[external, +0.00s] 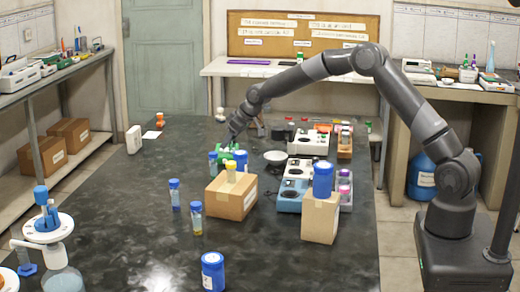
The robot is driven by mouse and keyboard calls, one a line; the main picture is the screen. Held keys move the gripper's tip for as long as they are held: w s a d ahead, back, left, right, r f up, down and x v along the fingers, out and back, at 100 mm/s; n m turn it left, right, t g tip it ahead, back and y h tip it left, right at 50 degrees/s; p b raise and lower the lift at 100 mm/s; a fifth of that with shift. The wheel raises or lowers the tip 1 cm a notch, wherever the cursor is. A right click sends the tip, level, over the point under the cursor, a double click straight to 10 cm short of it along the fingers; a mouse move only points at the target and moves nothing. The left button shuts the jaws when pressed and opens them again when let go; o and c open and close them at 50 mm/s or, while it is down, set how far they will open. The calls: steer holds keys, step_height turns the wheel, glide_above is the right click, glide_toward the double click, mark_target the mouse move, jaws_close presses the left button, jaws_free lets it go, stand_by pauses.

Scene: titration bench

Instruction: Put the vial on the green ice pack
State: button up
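The green ice pack (228,154) seems to be the small green shape in the middle of the black bench, partly hidden behind a cardboard box and vials. My gripper (231,138) is just above or behind it; it is too small to tell whether its fingers are open or hold anything. Several vials stand nearby: a blue-capped one (213,164) at the green shape's left, another blue cap (241,158) at its right, and a yellow-capped one (231,172) at the box top. Two more blue-capped vials stand upright nearer the front, one (174,195) left of the other (197,219).
The cardboard box (235,201) stands in front of the green shape. A second box (320,219) carries a blue jar (323,180). Instruments (298,178) and a white dish (276,158) lie to the right. A blue jar (213,271) stands in front. The bench's left side is mostly clear.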

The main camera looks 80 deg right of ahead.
steer(key=shift+r, duration=0.1)
steer(key=shift+r, duration=0.15)
steer(key=v, duration=1.2)
steer(key=s+a+r+n, duration=0.1)
steer(key=s+a+r, duration=0.5)
steer(key=s+a, duration=0.35)
steer(key=s+a+r+n, duration=0.1)
steer(key=s+a+r, duration=0.4)
steer(key=s+a, duration=0.5)
steer(key=s+a+f, duration=0.1)
steer(key=s+a, duration=0.2)
steer(key=s, duration=0.4)
steer(key=s+a+f+y, duration=0.1)
steer(key=s+a, duration=0.2)
steer(key=s, duration=0.5)
steer(key=s+a+f, duration=0.2)
steer(key=s+a, duration=0.1)
steer(key=s, duration=0.5)
steer(key=shift+a+n+g, duration=0.25)
steer(key=shift+n+g, duration=0.05)
steer(key=shift+g, duration=0.1)
